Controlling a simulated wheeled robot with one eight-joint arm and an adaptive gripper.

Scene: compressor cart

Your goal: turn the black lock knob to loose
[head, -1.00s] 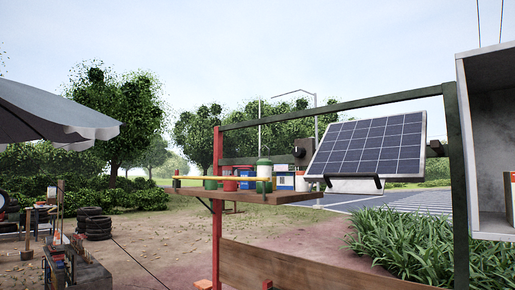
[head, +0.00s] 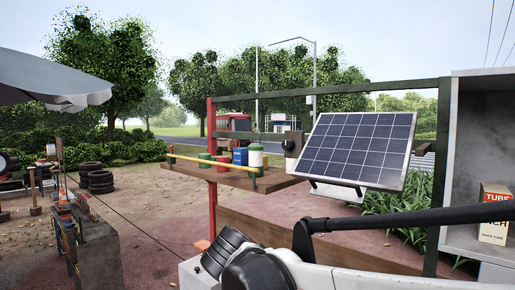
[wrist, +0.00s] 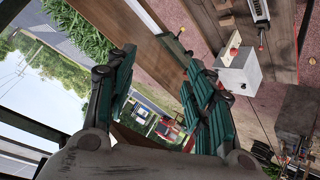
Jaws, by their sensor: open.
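A dark round knob (head: 291,145), which looks like the black lock knob, sits on a bracket at the left edge of the tilted solar panel (head: 356,148) in the head view. Its setting is too small to read. My gripper (wrist: 158,64) shows in the wrist view with its teal-padded fingers spread apart and nothing between them. I cannot pick out the knob in the wrist view, so I cannot tell its distance from the gripper. My arm crosses the lower right of the head view.
A wooden shelf (head: 220,176) with several cans and a yellow rail stands left of the panel. A grey cabinet holding a box (head: 495,213) is at the right. In the wrist view, a white box with a red button (wrist: 240,75) lies beyond the right finger.

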